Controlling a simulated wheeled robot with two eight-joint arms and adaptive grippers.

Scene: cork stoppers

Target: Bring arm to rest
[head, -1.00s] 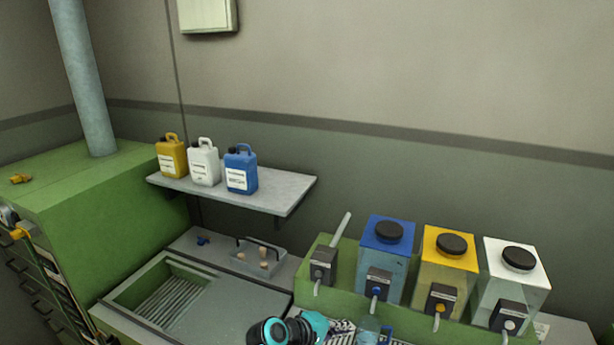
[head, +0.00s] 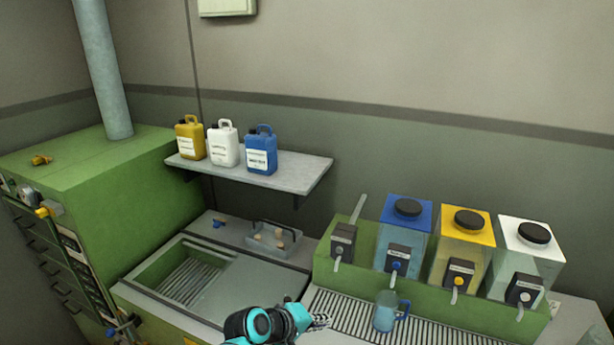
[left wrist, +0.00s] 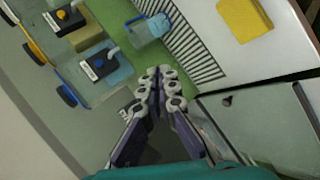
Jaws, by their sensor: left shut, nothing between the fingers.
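My left gripper (head: 319,321) is at the bottom middle of the head view, at the left end of the slatted drip grate. In the left wrist view its fingers (left wrist: 160,72) are together with nothing between them. A blue-tinted clear mug (head: 385,311) stands upright on the grate, to the right of the gripper and apart from it. The mug also shows in the left wrist view (left wrist: 150,30). My right gripper is not in view.
Dispensers with blue (head: 405,240), yellow (head: 463,250) and white (head: 525,260) tops stand behind the grate (head: 350,313). A shelf (head: 300,175) with three jugs overhangs the back counter. A sink (head: 190,285) lies left of the gripper. A yellow block (left wrist: 245,18) shows in the left wrist view.

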